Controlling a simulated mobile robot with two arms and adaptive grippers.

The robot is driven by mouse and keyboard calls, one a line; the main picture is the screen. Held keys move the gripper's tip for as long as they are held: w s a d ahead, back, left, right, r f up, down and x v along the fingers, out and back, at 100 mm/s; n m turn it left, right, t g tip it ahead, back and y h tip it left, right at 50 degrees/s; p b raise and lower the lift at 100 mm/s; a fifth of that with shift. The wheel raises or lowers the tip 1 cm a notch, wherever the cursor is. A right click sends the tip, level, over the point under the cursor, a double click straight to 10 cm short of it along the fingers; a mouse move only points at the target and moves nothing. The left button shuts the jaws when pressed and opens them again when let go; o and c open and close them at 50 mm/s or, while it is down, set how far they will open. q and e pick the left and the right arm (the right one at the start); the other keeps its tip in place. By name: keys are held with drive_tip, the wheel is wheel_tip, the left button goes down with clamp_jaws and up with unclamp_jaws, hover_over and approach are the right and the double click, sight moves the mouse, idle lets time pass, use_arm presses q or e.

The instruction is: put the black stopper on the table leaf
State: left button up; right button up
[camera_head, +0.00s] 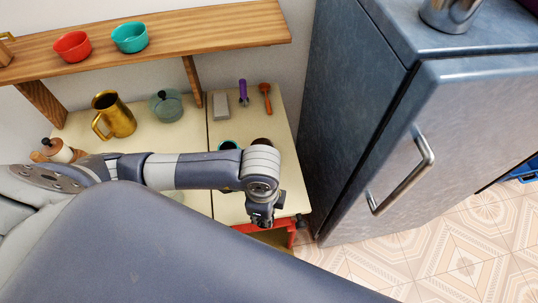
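A small dark knob, which may be the black stopper (46,142), shows on top of a white and brown container (57,151) at the table's left. I cannot tell whether it is seated or loose. The table leaf (235,203) seems to be the cream panel right of a seam in the table top. My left arm reaches across the table from the left. My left gripper (261,218) points down near the leaf's front edge, away from the dark knob. Its fingers are small and dark, and I cannot tell whether they hold anything. My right gripper is not in view.
A gold pitcher (117,115) and a grey-green lidded pot (166,106) stand at the back. A grey block (220,106), a purple-handled tool (243,92) and an orange tool (266,98) lie on the leaf. A shelf (200,30) overhangs; a blue-grey fridge (440,150) stands right.

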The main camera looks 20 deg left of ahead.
use_arm(q)
drive_tip(key=w+p, duration=0.1)
drive_tip(key=w, duration=0.4)
drive_tip(key=w+f+p, duration=0.1)
drive_tip(key=w, duration=0.4)
drive_tip(key=w+p, duration=0.1)
drive_tip(key=w, duration=0.4)
drive_tip(key=shift+w+a+f+p, duration=0.25)
drive_tip(key=shift+w+f+p, duration=0.05)
drive_tip(key=shift+p, duration=0.05)
drive_tip(key=shift+w, duration=0.1)
drive_tip(key=shift+f, duration=0.45)
wheel_tip(320, 180, down, 2)
drive_tip(key=shift+p, duration=0.6)
drive_tip(key=shift+f, duration=0.35)
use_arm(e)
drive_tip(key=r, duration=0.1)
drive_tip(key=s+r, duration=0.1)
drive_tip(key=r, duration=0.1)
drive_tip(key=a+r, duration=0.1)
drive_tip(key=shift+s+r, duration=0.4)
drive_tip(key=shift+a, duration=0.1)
